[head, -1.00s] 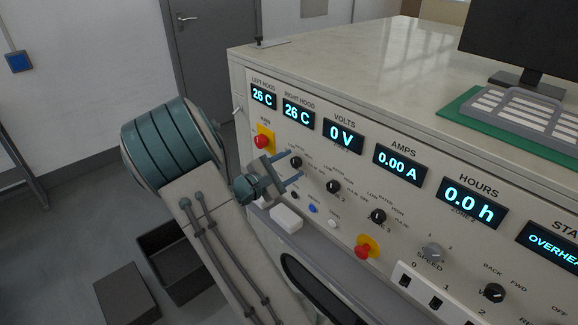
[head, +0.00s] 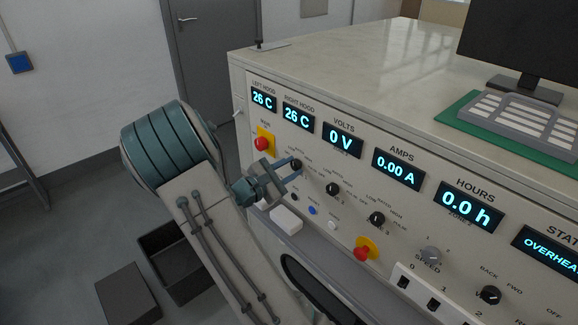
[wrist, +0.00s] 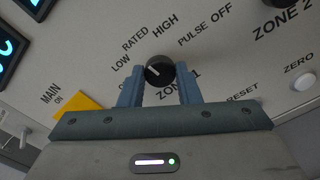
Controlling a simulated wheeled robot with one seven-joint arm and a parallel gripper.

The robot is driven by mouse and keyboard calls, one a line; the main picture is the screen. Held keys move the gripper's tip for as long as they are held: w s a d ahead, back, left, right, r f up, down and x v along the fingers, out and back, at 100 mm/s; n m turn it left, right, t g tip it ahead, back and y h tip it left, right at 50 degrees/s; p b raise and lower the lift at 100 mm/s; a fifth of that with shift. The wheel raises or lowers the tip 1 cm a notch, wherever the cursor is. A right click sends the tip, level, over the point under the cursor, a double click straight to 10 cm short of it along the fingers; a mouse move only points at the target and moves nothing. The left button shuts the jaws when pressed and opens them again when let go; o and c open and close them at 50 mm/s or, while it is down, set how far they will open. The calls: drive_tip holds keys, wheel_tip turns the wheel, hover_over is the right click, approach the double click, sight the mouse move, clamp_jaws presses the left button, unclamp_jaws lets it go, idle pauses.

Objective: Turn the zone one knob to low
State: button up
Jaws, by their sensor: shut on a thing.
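The zone one knob (wrist: 160,68) is a round black knob with a white pointer mark, above the partly covered "ZONE 1" label in the wrist view. Its mark points up and left, toward the LOW and RATED side; the exact setting is hard to tell. Labels LOW, RATED, HIGH, PULSE and OFF arc around it. My gripper (wrist: 160,82) is shut on the knob, one blue finger on each side. In the head view the knob (head: 296,164) is small and partly covered by my gripper (head: 291,170).
A red button on a yellow plate (head: 263,143) sits left of the knob. The zone two knob (head: 332,188) and another black knob (head: 377,218) lie to the right. Displays line the panel above, including the volts display (head: 342,140). A second red button (head: 364,252) is lower right.

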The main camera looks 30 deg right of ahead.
drive_tip(key=n+p, duration=0.3)
drive_tip(key=shift+r+n, duration=0.15)
drive_tip(key=shift+n, duration=0.25)
drive_tip(key=shift+n+p, duration=1.2)
drive_tip(key=shift+p, duration=0.05)
drive_tip(key=shift+f, duration=0.2)
drive_tip(key=o, duration=1)
drive_tip(key=a, duration=0.4)
drive_tip(key=s+a+b, duration=0.1)
drive_tip(key=a, duration=0.4)
drive_tip(key=s+a, duration=0.1)
drive_tip(key=a, duration=0.3)
drive_tip(key=shift+a, duration=0.4)
